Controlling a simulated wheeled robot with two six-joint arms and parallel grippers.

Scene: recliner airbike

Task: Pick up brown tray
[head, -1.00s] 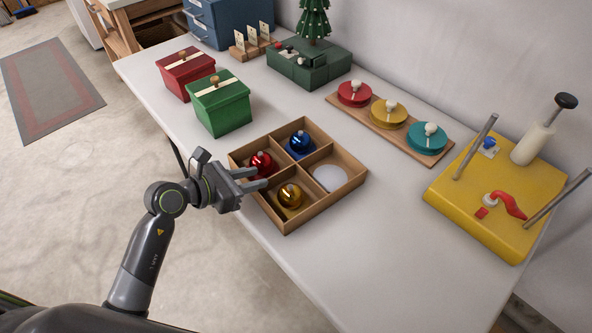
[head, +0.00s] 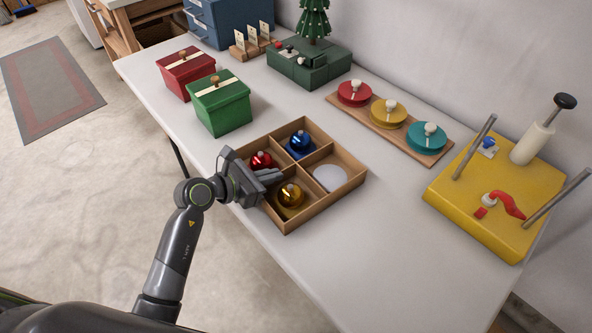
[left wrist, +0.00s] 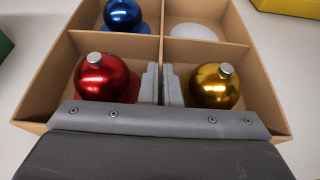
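The brown tray (head: 338,197) sits on the white table, an open box with four compartments. It holds a red ball (head: 261,160), a blue ball (head: 300,141) and a gold ball (head: 290,194); the right compartment shows only a pale round disc (head: 330,178). My left gripper (head: 274,177) reaches over the tray's near-left wall. In the left wrist view my left fingers (left wrist: 161,85) are close together on both sides of the divider between the red ball (left wrist: 101,78) and the gold ball (left wrist: 214,86), shut on it. My right gripper is not in view.
A green box (head: 222,106) and a red box (head: 187,75) stand at the upper left. A board with three coloured discs (head: 388,113) and a yellow block with rods (head: 505,195) lie to the right. The table in front of the yellow block is clear.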

